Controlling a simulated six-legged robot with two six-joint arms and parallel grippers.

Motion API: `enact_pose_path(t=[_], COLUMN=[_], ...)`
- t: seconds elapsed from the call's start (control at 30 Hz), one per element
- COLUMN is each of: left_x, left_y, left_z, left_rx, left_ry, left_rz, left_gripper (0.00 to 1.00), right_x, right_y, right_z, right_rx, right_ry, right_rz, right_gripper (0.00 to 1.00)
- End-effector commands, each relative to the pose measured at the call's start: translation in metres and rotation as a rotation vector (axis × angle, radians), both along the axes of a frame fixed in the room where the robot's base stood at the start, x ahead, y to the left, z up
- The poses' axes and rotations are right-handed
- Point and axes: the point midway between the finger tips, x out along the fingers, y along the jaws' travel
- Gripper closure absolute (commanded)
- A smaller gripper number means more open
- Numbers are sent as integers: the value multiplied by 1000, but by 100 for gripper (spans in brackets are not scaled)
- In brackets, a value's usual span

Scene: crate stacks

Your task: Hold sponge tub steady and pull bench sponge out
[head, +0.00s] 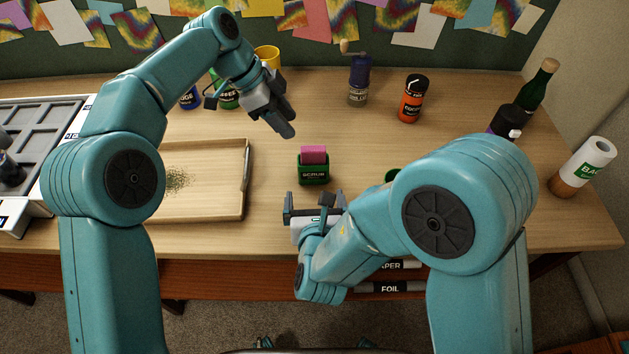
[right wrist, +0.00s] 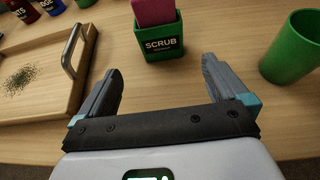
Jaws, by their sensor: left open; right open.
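The sponge tub (head: 314,174) is a small green box labelled SCRUB, upright on the bench. The pink bench sponge (head: 313,154) stands in it with its upper part above the rim. In the right wrist view the tub (right wrist: 160,45) and the sponge (right wrist: 153,10) are just beyond the fingertips. My right gripper (head: 315,203) is open and empty on the near side of the tub; its two fingers (right wrist: 160,85) point toward it. My left gripper (head: 284,122) is open, above and to the left of the tub, apart from it. The lower part of the sponge is hidden.
A wooden tray (head: 206,212) with green crumbs lies to the left. A green cup (right wrist: 291,48) stands right of the tub. A dark grinder (head: 358,82) and an orange-labelled bottle (head: 412,100) stand behind. Several containers stand behind my left arm.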

Motion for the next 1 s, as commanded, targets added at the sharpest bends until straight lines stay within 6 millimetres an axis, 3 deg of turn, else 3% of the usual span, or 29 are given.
enact_pose_path(t=[0.4, 0.6, 0.8, 1.0], left_x=[0, 0, 0, 0], left_y=[0, 0, 0, 0], left_z=[0, 0, 0, 0], left_rx=[0, 0, 0, 0], left_ry=[0, 0, 0, 0], left_rz=[0, 0, 0, 0], left_gripper=[57, 57, 57, 57], right_x=[85, 117, 132, 135], right_y=[1, 3, 3, 4], right_z=[-35, -49, -55, -56], right_rx=[1, 0, -1, -1], right_ry=[-1, -1, 0, -1], right_rz=[-7, -5, -4, -4], right_gripper=[0, 0, 0, 0])
